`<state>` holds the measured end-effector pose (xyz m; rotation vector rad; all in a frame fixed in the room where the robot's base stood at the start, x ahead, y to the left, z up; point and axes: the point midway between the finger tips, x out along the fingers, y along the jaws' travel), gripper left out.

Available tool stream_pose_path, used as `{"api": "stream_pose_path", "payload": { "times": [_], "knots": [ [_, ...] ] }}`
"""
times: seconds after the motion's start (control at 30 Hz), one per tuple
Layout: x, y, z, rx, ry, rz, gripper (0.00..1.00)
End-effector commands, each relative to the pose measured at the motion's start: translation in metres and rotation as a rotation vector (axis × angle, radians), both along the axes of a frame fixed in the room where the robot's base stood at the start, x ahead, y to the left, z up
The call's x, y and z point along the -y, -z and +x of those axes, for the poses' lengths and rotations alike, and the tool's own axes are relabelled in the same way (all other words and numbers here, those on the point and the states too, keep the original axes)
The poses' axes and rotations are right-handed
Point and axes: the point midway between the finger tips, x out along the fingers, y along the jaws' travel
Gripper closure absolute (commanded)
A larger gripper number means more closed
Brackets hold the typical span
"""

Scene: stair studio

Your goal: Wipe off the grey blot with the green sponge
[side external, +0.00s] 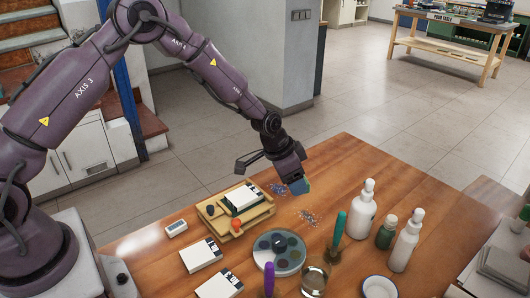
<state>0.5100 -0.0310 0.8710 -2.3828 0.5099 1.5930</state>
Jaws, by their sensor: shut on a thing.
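My gripper (294,177) is above the far part of the wooden table and is shut on a blue-green sponge (301,187). The sponge sticks out below the fingers; I cannot tell whether it touches the table. A bluish speckled patch (279,189) lies on the table just left of the sponge. A second, greyer speckled patch (309,217) lies nearer the camera, below the sponge in the picture. The colours of the two patches are hard to tell apart at this size.
A wooden tray (214,229) with white-topped boxes stands left of the patches. A round dish (290,267), drinking glass (315,281), green-handled tool (339,229), white bottles (361,214) (405,244) and green jar (385,236) stand nearer the camera. The table's far right is clear.

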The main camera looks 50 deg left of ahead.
Motion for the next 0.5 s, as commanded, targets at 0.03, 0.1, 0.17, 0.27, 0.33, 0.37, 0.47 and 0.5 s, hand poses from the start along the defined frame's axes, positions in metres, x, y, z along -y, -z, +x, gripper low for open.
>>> {"api": "stream_pose_path", "payload": {
  "times": [0.03, 0.1, 0.17, 0.27, 0.33, 0.37, 0.47, 0.5],
  "knots": [
    [0.017, 0.005, 0.003, -0.001, 0.116, -0.005, 0.60],
    [0.038, 0.008, 0.005, 0.001, 0.288, -0.005, 0.60],
    [0.053, 0.009, 0.007, 0.002, 0.437, -0.005, 0.60],
    [0.072, 0.007, 0.008, 0.003, 0.666, -0.005, 0.60],
    [0.080, 0.004, 0.008, 0.003, 0.805, -0.003, 0.60],
    [0.081, 0.002, 0.009, 0.003, 0.856, -0.002, 0.60],
    [0.082, -0.003, 0.008, 0.002, 0.988, -0.001, 0.60],
    [0.081, -0.004, 0.007, 0.002, 1.025, -0.002, 0.60]
  ]
}}
